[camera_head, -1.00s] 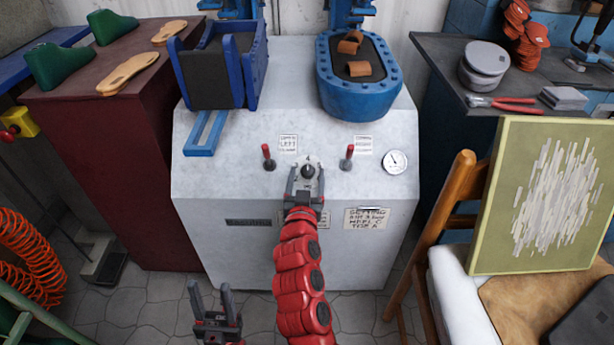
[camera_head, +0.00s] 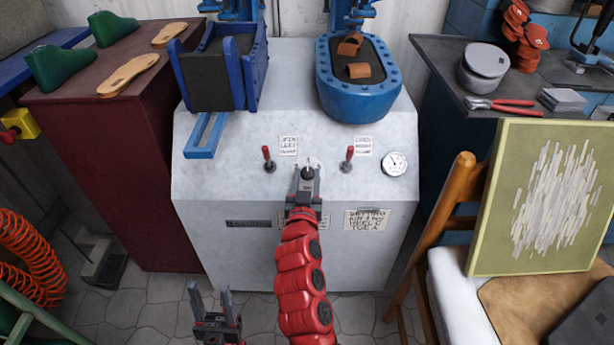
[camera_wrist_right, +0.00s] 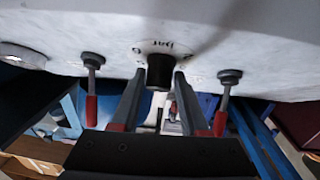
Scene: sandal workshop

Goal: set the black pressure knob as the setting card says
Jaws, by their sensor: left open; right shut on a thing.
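The black pressure knob (camera_head: 307,173) is on the sloped front of the grey press, between two red-handled levers. It also shows in the right wrist view (camera_wrist_right: 160,72), between my right gripper's fingers. My right gripper (camera_head: 305,182) is shut on the knob; its arm hides part of the press front. Some dial marks show around the knob, too small to read fully. The setting card (camera_head: 367,219) is on the lower front, right of my right arm; its text is blurred. My left gripper (camera_head: 208,295) is open and empty, low in front of the press.
The left lever (camera_head: 267,158) and right lever (camera_head: 347,158) flank the knob closely. A pressure gauge (camera_head: 395,163) is further right. Blue press boxes stand on top. A wooden chair (camera_head: 440,225) with a painting stands at right, a dark red cabinet (camera_head: 150,190) at left.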

